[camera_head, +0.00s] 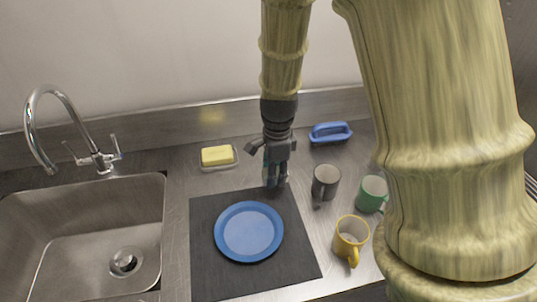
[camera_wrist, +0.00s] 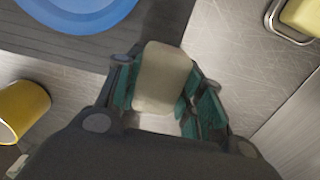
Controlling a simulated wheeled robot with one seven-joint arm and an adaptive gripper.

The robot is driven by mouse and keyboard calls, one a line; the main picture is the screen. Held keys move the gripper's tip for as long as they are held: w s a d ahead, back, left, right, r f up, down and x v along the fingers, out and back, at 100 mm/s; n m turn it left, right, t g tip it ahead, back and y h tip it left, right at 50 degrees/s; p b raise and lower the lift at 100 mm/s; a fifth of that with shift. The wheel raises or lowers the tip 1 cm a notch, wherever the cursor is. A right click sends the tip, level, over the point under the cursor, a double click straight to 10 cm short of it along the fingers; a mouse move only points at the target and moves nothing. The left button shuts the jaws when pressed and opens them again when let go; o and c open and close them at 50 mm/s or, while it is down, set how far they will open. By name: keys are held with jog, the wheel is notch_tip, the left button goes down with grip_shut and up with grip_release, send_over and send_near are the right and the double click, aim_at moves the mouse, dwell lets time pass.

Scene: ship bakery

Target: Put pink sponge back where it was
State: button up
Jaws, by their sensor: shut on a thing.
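My gripper (camera_head: 277,180) points down just above the counter, at the back right corner of the dark mat. In the wrist view my gripper (camera_wrist: 162,95) is shut on a pale beige, rounded block (camera_wrist: 161,78), held between both fingers. The block has a sponge-like shape, but its colour looks beige rather than clearly pink. In the head view the fingers mostly hide it. I cannot tell whether it touches the counter. No other pink sponge shows.
A yellow block lies in a wire-edged dish (camera_head: 219,165) left of my gripper. A blue plate (camera_head: 249,232) lies on the dark mat (camera_head: 205,272). Grey (camera_head: 325,182), green (camera_head: 371,193) and yellow (camera_head: 351,238) mugs stand right. A blue brush (camera_head: 330,132) lies behind; a sink (camera_head: 85,245) is left.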

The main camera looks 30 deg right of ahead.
jog(key=w+d+p, duration=0.1)
jog(key=w+d, duration=0.1)
jog(key=w, duration=0.2)
jog(key=w+d+f+p, duration=0.1)
jog(key=w+d+p, duration=0.1)
jog(key=w, duration=0.3)
jog(key=w+d+p, duration=0.1)
jog(key=w, duration=0.4)
jog(key=shift+w+d+f+p, duration=0.2)
jog(key=shift+d+p, duration=0.15)
jog(key=shift+d, duration=0.05)
jog(key=shift+f+p, duration=0.85)
jog(key=shift+f, duration=0.9)
jog(key=shift+f, duration=0.15)
jog(key=o, duration=1.3)
jog(key=shift+r, duration=0.25)
jog(key=shift+s+d+r+b, duration=0.1)
jog(key=shift+r+b, duration=0.9)
jog(key=shift+r, duration=2)
jog(key=shift+d+r+b, duration=0.1)
jog(key=shift+r+b, duration=0.85)
jog(key=shift+r, duration=2)
